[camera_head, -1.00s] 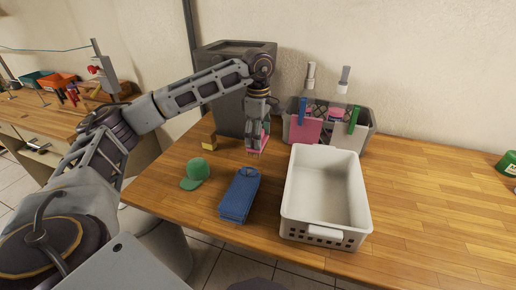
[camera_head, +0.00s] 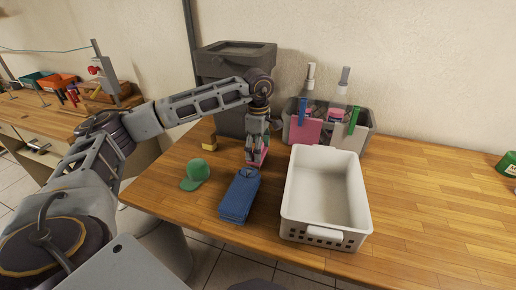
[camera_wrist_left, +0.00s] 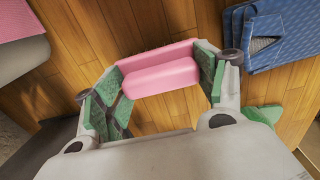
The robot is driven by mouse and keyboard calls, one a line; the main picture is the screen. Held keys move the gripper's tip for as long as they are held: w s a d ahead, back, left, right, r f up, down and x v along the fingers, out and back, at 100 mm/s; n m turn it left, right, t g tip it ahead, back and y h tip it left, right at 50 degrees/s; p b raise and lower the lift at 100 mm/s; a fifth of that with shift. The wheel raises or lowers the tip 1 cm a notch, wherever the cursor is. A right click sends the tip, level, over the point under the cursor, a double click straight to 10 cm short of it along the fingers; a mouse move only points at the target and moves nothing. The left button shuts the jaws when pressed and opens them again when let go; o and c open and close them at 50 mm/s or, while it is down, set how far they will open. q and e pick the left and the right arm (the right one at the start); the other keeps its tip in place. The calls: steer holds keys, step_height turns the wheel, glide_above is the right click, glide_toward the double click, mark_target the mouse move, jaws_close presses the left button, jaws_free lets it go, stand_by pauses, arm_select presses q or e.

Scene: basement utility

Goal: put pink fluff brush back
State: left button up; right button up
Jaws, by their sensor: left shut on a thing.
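The pink brush (camera_wrist_left: 160,75) lies between the green-padded fingers of my left gripper (camera_wrist_left: 158,88) in the left wrist view. The gripper is shut on it, with a pad at each end. In the head view my left gripper (camera_head: 256,160) is low over the wooden table, behind the blue folded cloth item (camera_head: 240,195). The fingers hide most of the brush there; only a pink edge (camera_head: 264,156) shows. Whether it touches the table is unclear. My right gripper is not in view.
A grey caddy (camera_head: 369,130) with spray bottles, a pink cloth and other tools stands behind the empty white basket (camera_head: 362,205). A green cap (camera_head: 195,175) and small yellow block (camera_head: 209,145) lie to the left. A dark bin (camera_head: 215,65) stands behind.

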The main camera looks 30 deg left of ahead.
arm_select(q)
steer(key=shift+f, duration=0.1)
stand_by(0.3)
steer(key=o, duration=1)
step_height(320, 180, up, 12)
steer(key=shift+r, duration=0.15)
stand_by(0.6)
